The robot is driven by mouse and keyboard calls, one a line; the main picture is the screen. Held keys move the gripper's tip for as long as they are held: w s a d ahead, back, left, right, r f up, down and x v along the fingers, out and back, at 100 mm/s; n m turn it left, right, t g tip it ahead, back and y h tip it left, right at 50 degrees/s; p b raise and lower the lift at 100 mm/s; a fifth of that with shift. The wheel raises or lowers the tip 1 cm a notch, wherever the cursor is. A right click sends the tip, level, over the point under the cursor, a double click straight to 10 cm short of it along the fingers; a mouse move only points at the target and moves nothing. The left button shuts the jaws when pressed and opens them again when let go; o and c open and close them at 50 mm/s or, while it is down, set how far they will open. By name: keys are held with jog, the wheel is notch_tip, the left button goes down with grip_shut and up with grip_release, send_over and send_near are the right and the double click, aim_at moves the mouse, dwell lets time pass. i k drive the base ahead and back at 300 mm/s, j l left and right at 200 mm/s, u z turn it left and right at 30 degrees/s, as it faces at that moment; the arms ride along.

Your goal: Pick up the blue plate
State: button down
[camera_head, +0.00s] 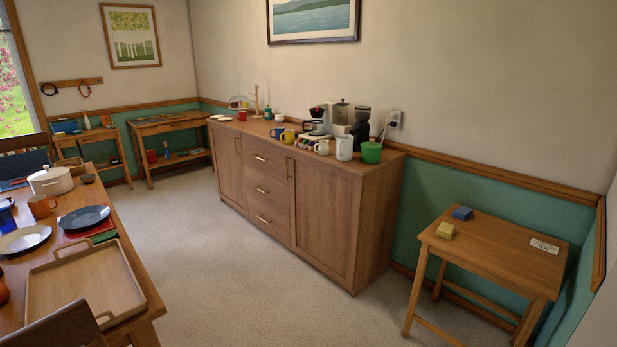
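A dark blue plate (84,217) lies on the dining table at the left. It seems to rest on or over a red mat or napkin (66,237), part of which shows around it. My gripper is not in view.
A wooden tray (85,284) fills the near part of the table (143,317); a chair back is at the bottom left. A white pot (50,181) stands farther back. A long sideboard (325,215) and a small table (492,243) line the wall. Open carpet (205,255) lies between.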

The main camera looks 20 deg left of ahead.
aim_at(87, 216)
jog(key=i+j+u, duration=0.1)
jog(key=i+u, duration=0.2)
jog(key=i, duration=0.95)
jog(key=i+l+u, duration=0.25)
jog(key=i, duration=0.95)
jog(key=i+j+u, duration=0.1)
jog(key=i+u, duration=0.25)
jog(key=i, duration=0.15)
jog(key=i+u, duration=0.3)
jog(key=i, duration=0.25)
jog(key=i+l+u, duration=0.2)
jog(key=i+u, duration=0.15)
jog(key=i, duration=0.15)
jog(key=i+l+u, duration=0.3)
jog(key=i, duration=0.2)
jog(key=i+l+u, duration=0.1)
jog(key=i+u, duration=0.3)
jog(key=i+l+u, duration=0.35)
jog(key=i+j, duration=0.1)
jog(key=i, duration=0.05)
